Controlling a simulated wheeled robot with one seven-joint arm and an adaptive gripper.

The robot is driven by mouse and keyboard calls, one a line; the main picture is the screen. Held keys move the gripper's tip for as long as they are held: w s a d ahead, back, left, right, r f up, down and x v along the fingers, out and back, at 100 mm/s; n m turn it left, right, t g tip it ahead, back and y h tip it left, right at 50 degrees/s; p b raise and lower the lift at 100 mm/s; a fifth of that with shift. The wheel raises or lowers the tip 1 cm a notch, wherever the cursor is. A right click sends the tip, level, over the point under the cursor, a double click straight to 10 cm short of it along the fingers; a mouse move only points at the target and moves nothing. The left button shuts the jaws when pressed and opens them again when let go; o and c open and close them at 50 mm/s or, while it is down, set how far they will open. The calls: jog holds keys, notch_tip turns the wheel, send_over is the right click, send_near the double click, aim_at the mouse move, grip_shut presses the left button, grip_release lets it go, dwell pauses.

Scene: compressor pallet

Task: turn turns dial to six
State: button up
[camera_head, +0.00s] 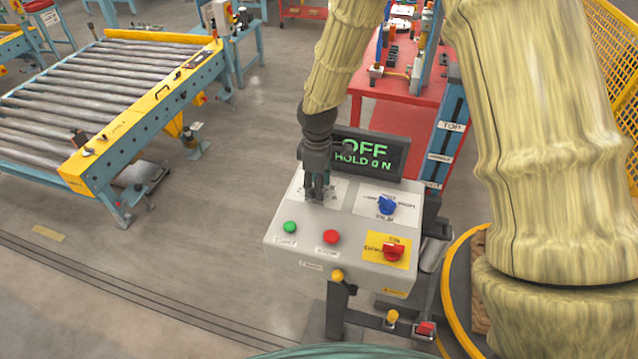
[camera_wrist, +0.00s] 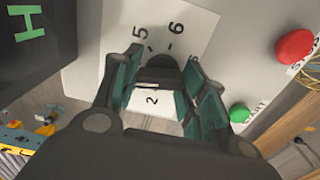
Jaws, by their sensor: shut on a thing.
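The turns dial (camera_wrist: 163,70) is a dark round knob on a white plate with printed numbers. In the wrist view the 5 and 6 (camera_wrist: 168,36) show just past its far edge, and a 2 (camera_wrist: 152,99) shows between the fingers. My gripper (camera_wrist: 162,62) has a finger on each side of the dial and is shut on it. In the head view my gripper (camera_head: 318,192) points down at the back left of the grey control panel (camera_head: 285,258) and hides the dial. I cannot tell which number the dial points to.
A display (camera_head: 368,154) behind the panel reads "OFF HOLD ON". The panel also carries a green button (camera_head: 290,227), a red button (camera_head: 331,237), a blue knob (camera_head: 387,205) and a red switch (camera_head: 393,252). A roller conveyor (camera_head: 110,90) stands at the left.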

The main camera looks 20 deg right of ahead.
jog(key=shift+r, duration=0.1)
jog(key=o, duration=1)
jog(key=shift+a, duration=0.1)
jog(key=shift+o, duration=0.2)
notch_tip(320, 180, up, 12)
